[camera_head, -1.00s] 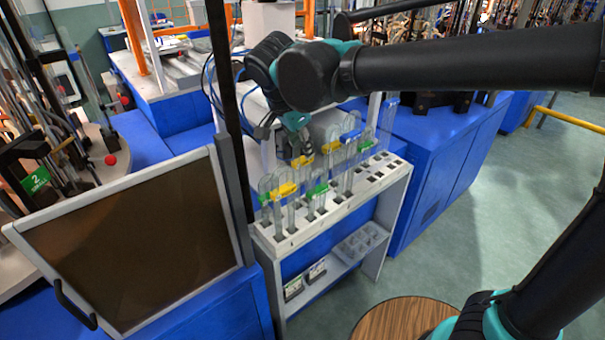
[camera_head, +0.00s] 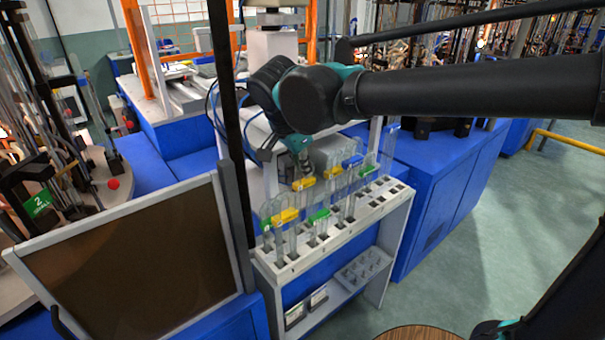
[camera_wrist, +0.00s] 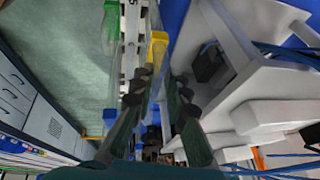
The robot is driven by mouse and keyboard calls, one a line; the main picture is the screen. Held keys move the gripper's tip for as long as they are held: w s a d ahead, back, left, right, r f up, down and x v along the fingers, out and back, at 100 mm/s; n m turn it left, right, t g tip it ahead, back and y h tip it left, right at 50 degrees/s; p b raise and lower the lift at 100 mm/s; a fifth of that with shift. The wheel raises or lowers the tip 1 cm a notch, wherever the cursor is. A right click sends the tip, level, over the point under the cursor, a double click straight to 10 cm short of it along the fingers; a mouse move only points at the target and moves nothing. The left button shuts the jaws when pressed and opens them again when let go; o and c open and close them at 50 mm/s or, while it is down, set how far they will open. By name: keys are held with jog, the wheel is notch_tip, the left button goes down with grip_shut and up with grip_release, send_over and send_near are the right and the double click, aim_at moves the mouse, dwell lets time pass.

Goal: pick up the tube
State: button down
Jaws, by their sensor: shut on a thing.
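Several clear tubes with coloured clips stand upright in a white rack (camera_head: 375,205) in the head view. My gripper (camera_head: 303,172) is over the rack's back row, at a tube with a yellow clip (camera_head: 304,184). In the wrist view my gripper (camera_wrist: 168,88) has its dark fingers on both sides of a clear tube (camera_wrist: 156,68), just by its yellow clip (camera_wrist: 158,42). The fingers are shut on this tube. Its lower end is hard to make out, so I cannot tell whether it is clear of its slot.
A dark panel (camera_head: 135,265) stands at left. Blue cabinets (camera_head: 440,175) are at right. A white frame (camera_wrist: 240,80) is beside the fingers in the wrist view.

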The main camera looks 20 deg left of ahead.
notch_tip(320, 180, up, 17)
dwell(0.4)
jog(key=shift+w, duration=0.1)
